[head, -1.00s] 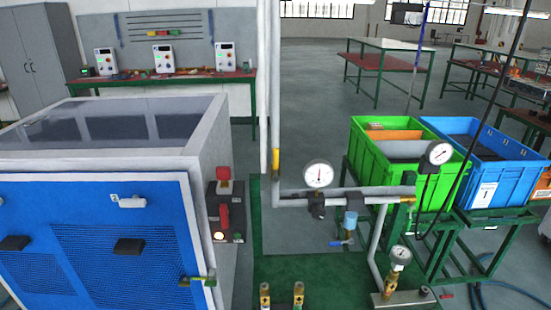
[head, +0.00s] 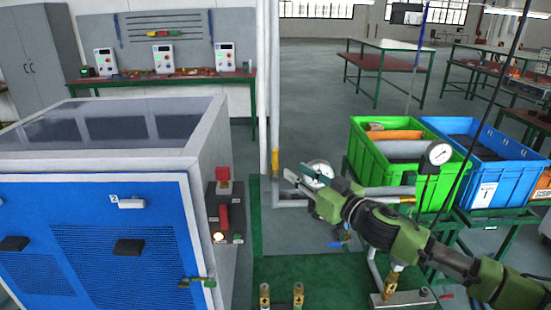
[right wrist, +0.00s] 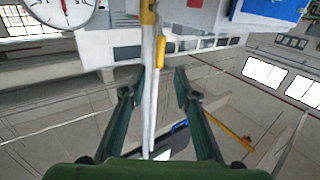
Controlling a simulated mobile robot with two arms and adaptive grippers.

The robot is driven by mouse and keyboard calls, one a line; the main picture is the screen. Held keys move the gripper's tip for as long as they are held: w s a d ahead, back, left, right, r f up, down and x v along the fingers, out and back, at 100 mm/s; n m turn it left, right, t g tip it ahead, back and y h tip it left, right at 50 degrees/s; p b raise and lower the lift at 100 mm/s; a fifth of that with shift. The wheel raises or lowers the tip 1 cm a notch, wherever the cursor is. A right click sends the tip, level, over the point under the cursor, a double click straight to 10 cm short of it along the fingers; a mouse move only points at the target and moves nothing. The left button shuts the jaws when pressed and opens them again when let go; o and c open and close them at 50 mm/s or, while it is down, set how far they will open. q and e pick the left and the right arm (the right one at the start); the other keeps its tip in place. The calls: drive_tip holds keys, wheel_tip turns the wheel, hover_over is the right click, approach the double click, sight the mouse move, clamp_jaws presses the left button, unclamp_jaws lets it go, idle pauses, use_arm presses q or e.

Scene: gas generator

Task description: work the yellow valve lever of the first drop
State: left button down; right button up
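The yellow valve lever (head: 275,160) is on the white vertical pipe (head: 275,90), left of my right gripper in the head view. In the right wrist view the yellow lever (right wrist: 161,51) hangs beside the pipe, beyond the fingertips and roughly between them in the picture. My right gripper (head: 295,173) is open and points left toward the pipe; its two spread fingers also show in the right wrist view (right wrist: 160,82). It holds nothing, and I see no contact with the lever. My left gripper is out of view.
A pressure gauge (head: 321,170) is partly hidden behind my right gripper. Another gauge (head: 439,153) stands before the green crate (head: 385,174) and blue crate (head: 488,185). Brass fittings (head: 298,294) stand low in front.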

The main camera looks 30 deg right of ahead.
sight(277, 159)
drive_tip(key=shift+w+a+p, duration=0.2)
drive_tip(key=shift+w+p, duration=1.5)
drive_tip(key=shift+w, duration=3.85)
clamp_jaws()
